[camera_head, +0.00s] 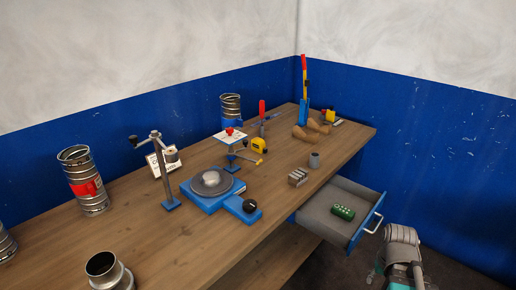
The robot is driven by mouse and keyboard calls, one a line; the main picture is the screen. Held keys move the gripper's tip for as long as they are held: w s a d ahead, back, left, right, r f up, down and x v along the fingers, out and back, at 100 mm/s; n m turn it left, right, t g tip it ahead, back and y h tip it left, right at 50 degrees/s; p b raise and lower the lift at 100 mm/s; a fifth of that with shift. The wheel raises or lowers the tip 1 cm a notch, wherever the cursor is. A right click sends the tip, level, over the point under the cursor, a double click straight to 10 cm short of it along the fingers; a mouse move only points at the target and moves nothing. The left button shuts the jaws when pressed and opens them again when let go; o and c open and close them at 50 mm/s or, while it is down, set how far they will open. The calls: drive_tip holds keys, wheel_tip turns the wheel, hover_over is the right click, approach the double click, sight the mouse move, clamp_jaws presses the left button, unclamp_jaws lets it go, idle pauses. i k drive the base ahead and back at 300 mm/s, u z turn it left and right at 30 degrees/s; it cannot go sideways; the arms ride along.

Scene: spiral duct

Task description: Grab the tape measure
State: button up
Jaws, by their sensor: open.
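The tape measure (259,145) is a small yellow case with dark markings. It stands on the wooden workbench (150,240), around the middle of its length and toward the back.
A blue device with a round metal dish (211,182) and a post stand (160,165) are on the near side. An open drawer (345,192) holds a green cylinder (343,212). Metal ducts (85,180) stand left.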

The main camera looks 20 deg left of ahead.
sight(257, 144)
drive_tip(key=k, duration=1.25)
drive_tip(key=u, duration=0.4)
drive_tip(key=i, duration=2.15)
drive_tip(key=z, duration=0.65)
